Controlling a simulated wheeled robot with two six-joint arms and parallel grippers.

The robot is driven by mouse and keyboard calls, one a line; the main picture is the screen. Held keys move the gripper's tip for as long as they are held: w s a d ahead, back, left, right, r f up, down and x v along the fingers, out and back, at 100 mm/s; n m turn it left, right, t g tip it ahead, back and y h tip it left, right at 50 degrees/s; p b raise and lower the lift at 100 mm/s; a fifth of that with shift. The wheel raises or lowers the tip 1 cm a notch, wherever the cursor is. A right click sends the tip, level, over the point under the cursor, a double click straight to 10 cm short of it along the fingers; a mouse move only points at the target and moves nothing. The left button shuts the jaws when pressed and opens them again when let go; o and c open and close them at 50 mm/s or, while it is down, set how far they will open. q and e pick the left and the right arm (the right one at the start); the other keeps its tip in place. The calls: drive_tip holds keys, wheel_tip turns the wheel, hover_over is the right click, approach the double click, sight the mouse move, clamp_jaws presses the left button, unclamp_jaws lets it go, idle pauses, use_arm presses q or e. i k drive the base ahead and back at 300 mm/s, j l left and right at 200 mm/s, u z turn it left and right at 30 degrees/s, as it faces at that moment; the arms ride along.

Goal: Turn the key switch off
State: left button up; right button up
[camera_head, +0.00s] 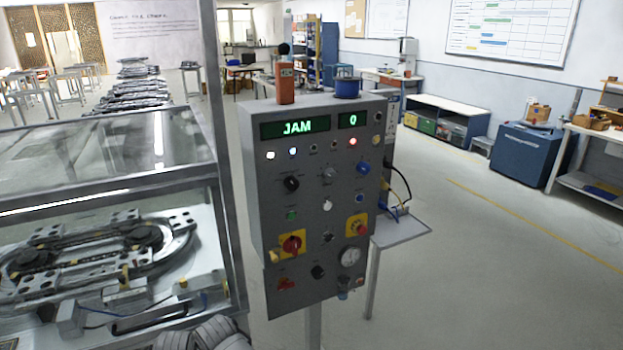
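A grey control panel (262,215) stands on a post in the middle of the view, with its face towards me. It carries several knobs, buttons and lamps. A silver rotary switch (328,175) sits at upper middle, a black knob (291,183) at its left and a blue knob (363,168) at its right. Another black knob (318,271) is lower down. I cannot tell for sure which one is the key switch, or its position. Neither gripper can be made out; a grey ribbed part at the bottom edge shows no fingertips.
The panel's green displays (295,128) read "JAM" and "0", and a red lamp (352,141) is lit. A red rotary handle (291,244) sits on a yellow plate. A glazed enclosure with a ring track (100,255) stands left. A small shelf (407,233) juts out right. The right floor is clear.

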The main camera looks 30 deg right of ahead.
sight(327, 236)
drive_tip(key=z, duration=1.75)
drive_tip(key=i+j, duration=0.25)
drive_tip(key=i, duration=0.15)
